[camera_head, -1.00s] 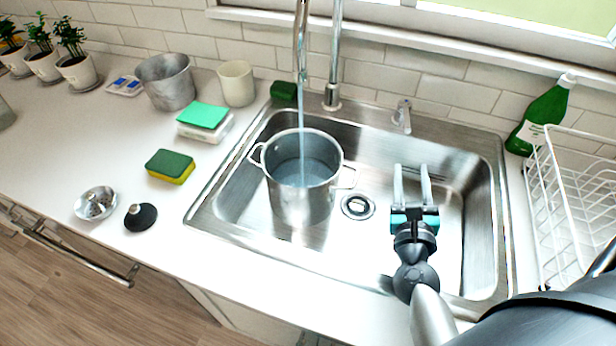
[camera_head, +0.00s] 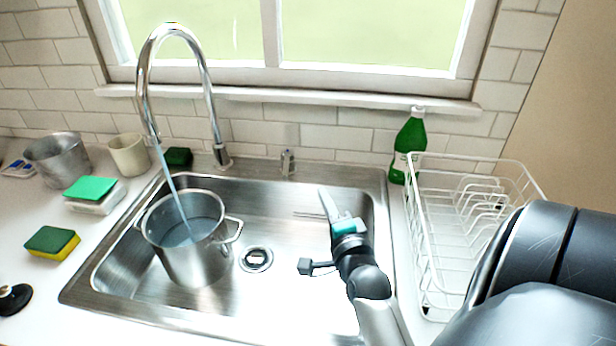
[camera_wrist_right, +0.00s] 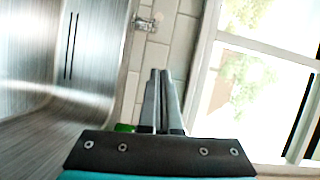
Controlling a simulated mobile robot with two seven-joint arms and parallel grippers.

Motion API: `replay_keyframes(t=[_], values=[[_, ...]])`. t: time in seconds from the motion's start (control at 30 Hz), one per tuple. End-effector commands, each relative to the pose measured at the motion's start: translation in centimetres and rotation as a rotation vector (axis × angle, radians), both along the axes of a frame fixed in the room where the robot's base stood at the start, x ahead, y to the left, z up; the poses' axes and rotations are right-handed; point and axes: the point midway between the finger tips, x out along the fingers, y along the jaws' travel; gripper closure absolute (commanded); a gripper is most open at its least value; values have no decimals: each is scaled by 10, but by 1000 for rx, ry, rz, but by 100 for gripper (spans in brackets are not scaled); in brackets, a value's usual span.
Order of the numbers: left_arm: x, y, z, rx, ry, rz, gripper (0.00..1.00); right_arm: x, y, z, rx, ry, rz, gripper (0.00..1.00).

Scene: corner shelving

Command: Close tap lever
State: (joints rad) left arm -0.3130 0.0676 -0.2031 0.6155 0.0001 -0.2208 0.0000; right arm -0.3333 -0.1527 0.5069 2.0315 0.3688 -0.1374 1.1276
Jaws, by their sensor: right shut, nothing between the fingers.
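The small chrome tap lever (camera_head: 288,162) stands on the sink's back rim, right of the tall curved faucet (camera_head: 207,90). A thin stream of water runs from the spout into the metal pot (camera_head: 190,265) in the sink. My right gripper (camera_head: 325,196) is over the right part of the sink, shut and empty, in front of the lever and to its right, apart from it. In the right wrist view its fingertips (camera_wrist_right: 160,72) are together, and the lever (camera_wrist_right: 147,22) shows beyond them, slightly left. My left gripper is not in view.
A white wire dish rack (camera_head: 425,255) and a green bottle (camera_head: 408,145) stand right of the sink (camera_head: 85,295). Sponges, a cup (camera_head: 128,155) and a metal bucket (camera_head: 60,158) are on the left counter. The window sill (camera_head: 300,102) runs behind.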

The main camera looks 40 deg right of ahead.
Motion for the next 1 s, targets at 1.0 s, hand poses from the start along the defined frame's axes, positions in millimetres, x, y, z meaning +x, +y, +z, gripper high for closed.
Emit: replay_keyframes(t=[1.0], values=[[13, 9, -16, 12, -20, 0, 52, 104, -34, -12, -60, 49, -9, 100]])
